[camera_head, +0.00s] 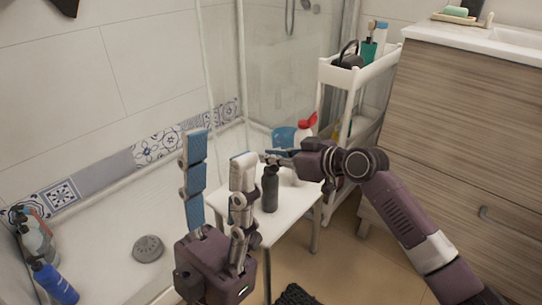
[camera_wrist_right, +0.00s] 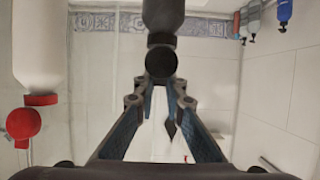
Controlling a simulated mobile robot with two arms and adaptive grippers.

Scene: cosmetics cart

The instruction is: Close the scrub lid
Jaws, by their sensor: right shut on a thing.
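A dark grey bottle (camera_head: 270,188) stands upright near the front of the white stool (camera_head: 228,196). Its round black lid (camera_wrist_right: 161,65) shows at the fingertips in the right wrist view. My right gripper (camera_head: 271,158) is at the top of this bottle, its fingers closed in on the lid. Whether the lid is fully seated is hard to tell. A white bottle (camera_wrist_right: 35,45) with a red cap (camera_wrist_right: 40,115) stands beside it. The red cap, also in the head view (camera_head: 307,120), looks flipped open. My left gripper (camera_head: 219,148) is open and empty, fingers upward, left of the stool.
A white shelf cart (camera_head: 340,78) with toiletries stands behind, beside a wooden cabinet (camera_head: 470,110). Several bottles (camera_head: 52,280) stand at the lower left.

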